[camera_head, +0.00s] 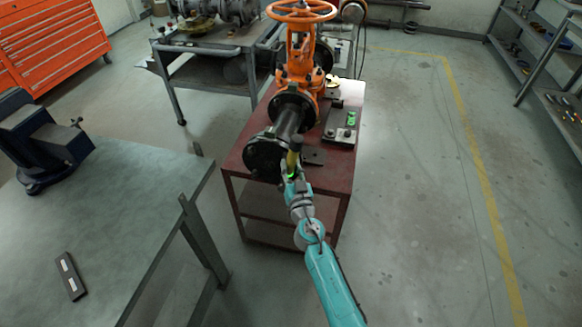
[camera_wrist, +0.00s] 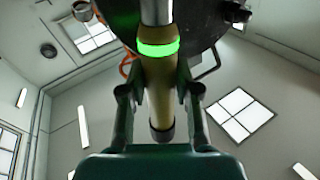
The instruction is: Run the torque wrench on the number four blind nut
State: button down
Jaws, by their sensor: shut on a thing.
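My gripper (camera_head: 291,174) is shut on the torque wrench (camera_head: 294,158), a yellowish tool with a dark end. In the wrist view my gripper (camera_wrist: 160,98) has one finger on each side of the torque wrench (camera_wrist: 161,105). A green ring glows on its body, and its silver shaft points up in front of the dark blind flange (camera_wrist: 205,22). In the head view the blind flange (camera_head: 258,157) is the dark disc at the near end of the orange gate valve (camera_head: 298,75). Nuts (camera_wrist: 237,12) show at its rim; I cannot tell which is number four. The wrench's working end is out of frame.
The valve stands on a dark red table (camera_head: 238,165). A dark tray (camera_head: 342,127) with green items and a dark plate (camera_head: 313,156) lie right of the flange. A grey workbench (camera_head: 130,200) with a blue vise (camera_head: 45,150) is at left. Floor at right is clear.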

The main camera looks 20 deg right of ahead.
jog(key=shift+s+a+r, duration=0.1)
jog(key=shift+a, duration=0.05)
jog(key=shift+s+a, duration=0.55)
jog(key=shift+s, duration=0.25)
jog(key=shift+s+a, duration=0.55)
jog(key=shift+s, duration=0.2)
